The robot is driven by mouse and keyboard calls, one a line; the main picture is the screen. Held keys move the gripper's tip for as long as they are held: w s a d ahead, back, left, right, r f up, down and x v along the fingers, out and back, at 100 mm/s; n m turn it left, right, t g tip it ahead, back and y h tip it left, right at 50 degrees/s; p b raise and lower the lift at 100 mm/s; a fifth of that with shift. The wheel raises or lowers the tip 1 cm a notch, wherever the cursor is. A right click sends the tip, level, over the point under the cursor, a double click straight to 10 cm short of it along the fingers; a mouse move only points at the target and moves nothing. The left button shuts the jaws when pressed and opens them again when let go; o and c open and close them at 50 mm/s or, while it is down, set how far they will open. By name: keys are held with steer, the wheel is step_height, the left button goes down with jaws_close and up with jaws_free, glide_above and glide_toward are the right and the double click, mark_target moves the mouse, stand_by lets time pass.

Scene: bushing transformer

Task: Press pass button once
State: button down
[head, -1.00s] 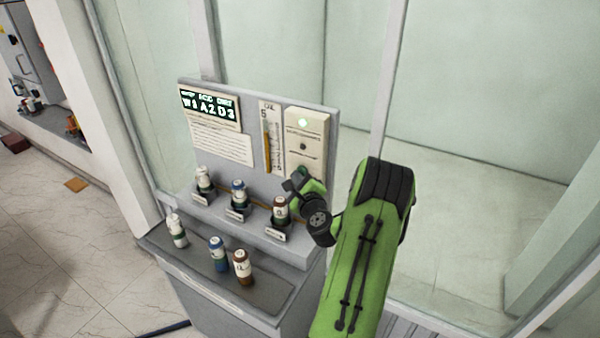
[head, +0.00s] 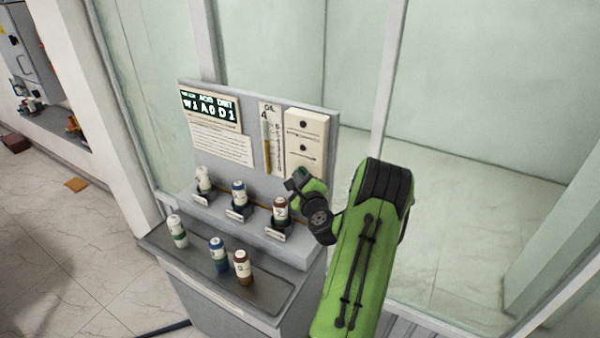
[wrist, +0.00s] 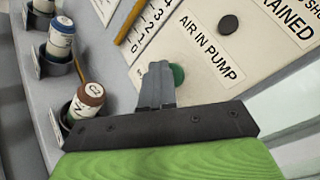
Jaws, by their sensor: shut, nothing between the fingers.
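A cream control panel (head: 308,142) is fixed at the right of the grey upright board. The wrist view shows a green button (wrist: 179,75) beside the words "AIR IN PUMP" and a dark round button (wrist: 228,24) farther up. I cannot read a "pass" label on either. My gripper (wrist: 158,66) is shut and empty, its fingertips right at the green button and partly covering it. I cannot tell whether they touch.
Several capped bottles stand close by: a brown-capped one (head: 280,208) in a holder near my wrist, others on the lower tray (head: 205,272). A glass wall stands behind.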

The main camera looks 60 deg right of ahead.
steer(key=shift+a+b, duration=0.35)
steer(key=shift+a, duration=0.1)
steer(key=a+b, duration=0.1)
steer(key=a, duration=0.1)
steer(key=a+b, duration=0.3)
steer(key=shift+s+a, duration=0.3)
steer(key=shift+a, duration=0.1)
stand_by(0.7)
